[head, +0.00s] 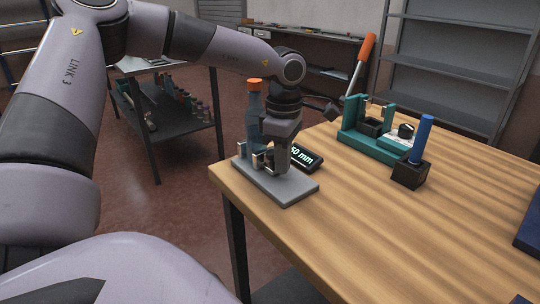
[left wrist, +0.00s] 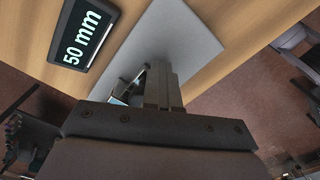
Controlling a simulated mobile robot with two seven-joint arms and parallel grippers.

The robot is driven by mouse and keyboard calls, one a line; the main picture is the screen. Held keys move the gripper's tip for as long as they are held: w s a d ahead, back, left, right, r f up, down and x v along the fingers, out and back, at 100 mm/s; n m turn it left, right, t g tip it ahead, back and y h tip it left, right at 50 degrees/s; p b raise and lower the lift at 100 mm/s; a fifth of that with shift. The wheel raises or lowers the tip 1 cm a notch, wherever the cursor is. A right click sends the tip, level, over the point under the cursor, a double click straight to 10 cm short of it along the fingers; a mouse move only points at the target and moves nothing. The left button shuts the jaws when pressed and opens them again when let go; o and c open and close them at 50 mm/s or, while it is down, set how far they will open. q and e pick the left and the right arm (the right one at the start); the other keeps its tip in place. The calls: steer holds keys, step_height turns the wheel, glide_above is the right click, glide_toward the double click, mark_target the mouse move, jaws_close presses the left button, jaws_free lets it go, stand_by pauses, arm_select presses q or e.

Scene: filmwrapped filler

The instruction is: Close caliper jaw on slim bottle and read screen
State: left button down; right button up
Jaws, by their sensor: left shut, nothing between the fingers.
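The caliper stands on a grey base plate (head: 292,188) at the table's near left corner; the plate also shows in the left wrist view (left wrist: 200,40). Its dark screen (head: 308,157) lies beside the plate and is partly covered in the head view. In the left wrist view the screen (left wrist: 85,35) reads 50 mm. A slim blue-grey bottle with an orange cap (head: 254,86) stands upright at the caliper. My left gripper (head: 280,168) points down over the plate, its fingers (left wrist: 160,85) together and empty, close to the jaw. It hides whether the jaw touches the bottle. My right gripper is out of view.
A teal fixture (head: 375,143) with an orange-handled lever (head: 366,48) stands toward the table's back. A blue rod (head: 421,138) stands in a black block (head: 410,172). A dark blue item (head: 529,235) is at the right edge. The wooden table's middle front is clear.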

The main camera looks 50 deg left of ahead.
arm_select(q)
steer(key=shift+d, duration=0.1)
stand_by(0.3)
steer(key=shift+s+d+b, duration=0.1)
steer(key=shift+d+b, duration=0.25)
step_height(320, 180, up, 6)
steer(key=p, duration=0.3)
steer(key=shift+p, duration=0.3)
stand_by(0.6)
